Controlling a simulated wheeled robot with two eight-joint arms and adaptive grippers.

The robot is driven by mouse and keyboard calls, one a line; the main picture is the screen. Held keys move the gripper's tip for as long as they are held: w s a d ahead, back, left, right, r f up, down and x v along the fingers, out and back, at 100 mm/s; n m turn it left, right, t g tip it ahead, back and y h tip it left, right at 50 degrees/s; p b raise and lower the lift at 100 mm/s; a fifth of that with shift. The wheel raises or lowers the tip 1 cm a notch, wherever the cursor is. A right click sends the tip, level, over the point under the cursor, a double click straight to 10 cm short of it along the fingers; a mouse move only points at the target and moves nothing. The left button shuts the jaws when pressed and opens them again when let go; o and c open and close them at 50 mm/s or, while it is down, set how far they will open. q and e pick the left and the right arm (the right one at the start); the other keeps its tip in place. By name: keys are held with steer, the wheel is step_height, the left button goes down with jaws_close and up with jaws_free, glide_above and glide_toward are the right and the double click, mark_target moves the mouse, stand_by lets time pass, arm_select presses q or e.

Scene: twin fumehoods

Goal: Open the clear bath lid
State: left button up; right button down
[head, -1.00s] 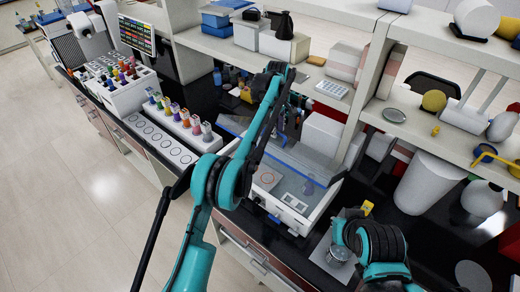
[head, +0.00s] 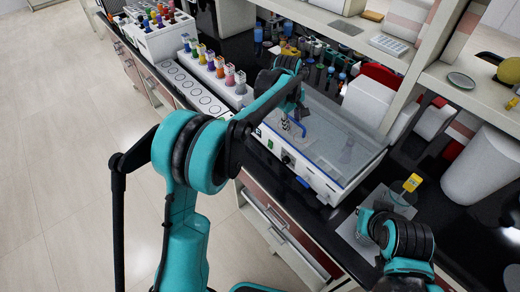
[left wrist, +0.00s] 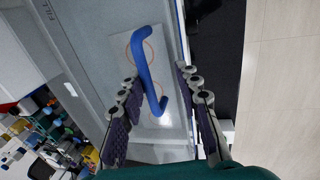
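The water bath (head: 315,182) is a white box on the black bench, with controls on its front. Its clear lid (head: 345,150) appears to lie flat over the basin. The lid's blue handle (head: 298,127) is a bent bar; it also shows in the left wrist view (left wrist: 145,65). My left gripper (head: 290,112) is over the bath's left part. In the left wrist view its fingers (left wrist: 158,105) are apart, with the handle's near end between them and a gap on both sides.
A white rack of coloured-cap bottles (head: 215,70) stands left of the bath. Several small bottles (head: 300,48) stand behind it. A grey plate (head: 362,232) with a yellow-tagged item (head: 412,183) lies to the right. A white bin (head: 485,165) and shelf (head: 455,85) are beyond.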

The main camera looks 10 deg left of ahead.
arm_select(q)
steer(key=d+p+v, duration=0.1)
steer(key=v, duration=0.7)
steer(key=s+a+f+m+t+b, duration=0.1)
steer(key=s+a+m+b, duration=0.1)
steer(key=s, duration=0.5)
steer(key=s+a+f+m+t+b, duration=0.1)
steer(key=s+a+m+b, duration=0.2)
steer(key=s+a, duration=0.3)
steer(key=shift+s+t+y+b, duration=0.3)
steer(key=shift+s+b, duration=0.45)
steer(key=shift+b, duration=0.05)
steer(key=shift+d, duration=0.1)
steer(key=shift+c, duration=0.4)
